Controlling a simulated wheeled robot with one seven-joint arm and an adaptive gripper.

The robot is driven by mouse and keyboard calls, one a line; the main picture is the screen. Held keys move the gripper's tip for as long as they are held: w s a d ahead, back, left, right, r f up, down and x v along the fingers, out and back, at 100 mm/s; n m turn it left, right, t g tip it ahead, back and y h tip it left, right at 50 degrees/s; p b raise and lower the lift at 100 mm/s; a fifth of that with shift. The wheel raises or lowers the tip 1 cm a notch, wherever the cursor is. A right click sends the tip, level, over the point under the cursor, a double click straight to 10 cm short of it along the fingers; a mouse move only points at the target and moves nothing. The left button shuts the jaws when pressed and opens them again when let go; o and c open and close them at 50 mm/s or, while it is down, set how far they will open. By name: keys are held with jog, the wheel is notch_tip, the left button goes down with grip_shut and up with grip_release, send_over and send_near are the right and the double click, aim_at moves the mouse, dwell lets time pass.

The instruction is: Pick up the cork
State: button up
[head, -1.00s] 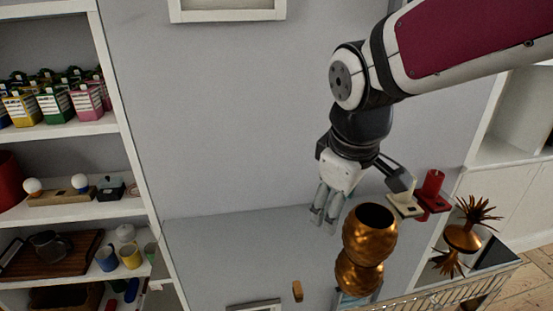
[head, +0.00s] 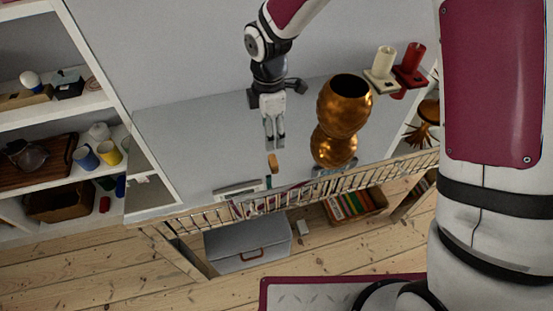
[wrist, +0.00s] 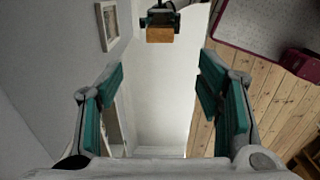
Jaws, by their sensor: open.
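The cork (head: 272,163) is a small brown-orange piece on the grey, shiny tabletop in the head view. A brown block, likely the same cork (wrist: 160,34), shows near the top of the wrist view, between the finger lines. My gripper (head: 274,147) points down just behind the cork in the head view, apart from it. In the wrist view my gripper (wrist: 160,98) has its two teal-padded fingers wide apart with nothing between them. The height of the fingertips above the tabletop is hard to tell.
A copper vase (head: 345,100) stands close right of my gripper, with cream (head: 385,65) and red (head: 411,68) candleholders behind it. A metal railing (head: 290,200) runs along the front edge. Shelves of goods (head: 60,115) stand left. The tabletop (head: 195,130) left of my gripper is clear.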

send_over(272, 160)
notch_tip(272, 160, down, 6)
jog(key=shift+a+f, duration=0.1)
jog(key=shift+f, duration=0.1)
jog(key=shift+f+p, duration=0.55)
jog(key=shift+f, duration=2.2)
jog(key=c, duration=0.8)
